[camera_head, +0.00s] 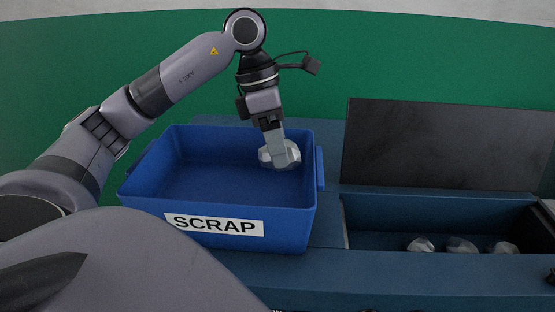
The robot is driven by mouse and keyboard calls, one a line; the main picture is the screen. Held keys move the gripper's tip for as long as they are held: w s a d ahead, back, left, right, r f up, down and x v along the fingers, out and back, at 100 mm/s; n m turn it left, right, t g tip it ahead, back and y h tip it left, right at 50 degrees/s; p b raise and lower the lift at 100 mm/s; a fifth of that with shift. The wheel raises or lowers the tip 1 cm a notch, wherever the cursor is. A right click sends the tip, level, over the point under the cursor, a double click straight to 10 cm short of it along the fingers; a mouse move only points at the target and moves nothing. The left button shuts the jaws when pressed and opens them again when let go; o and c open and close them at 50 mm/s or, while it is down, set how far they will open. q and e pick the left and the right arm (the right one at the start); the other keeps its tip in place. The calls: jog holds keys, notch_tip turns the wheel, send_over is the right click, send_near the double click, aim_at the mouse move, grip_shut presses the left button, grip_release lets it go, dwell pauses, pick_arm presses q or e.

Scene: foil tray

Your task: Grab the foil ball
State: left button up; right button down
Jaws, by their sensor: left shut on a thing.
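A crumpled silver-white foil ball (293,155) is held between the fingers of my left gripper (279,157). The gripper points down and is shut on the ball, with its fingers covering the ball's middle. In the picture, the ball lies over the right part of the inside of a blue bin (175,190) with a white SCRAP label. I cannot tell whether the ball touches the bin. Three more foil pieces lie in a dark compartment at the lower right: one on the left (421,245), one in the middle (461,245) and one on the right (503,248).
The dark blue compartment (385,209) sits in the bench right of the bin, with a dark upright panel (440,145) behind it. The blue bench surface (326,233) shows between bin and compartment. The rest of the bin looks empty. A green surface (400,60) fills the background.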

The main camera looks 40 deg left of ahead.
pick_arm(q)
notch_tip(320, 180, up, 14)
jog(key=p, duration=0.4)
jog(key=shift+r+p, duration=0.25)
jog(key=shift+p, duration=0.15)
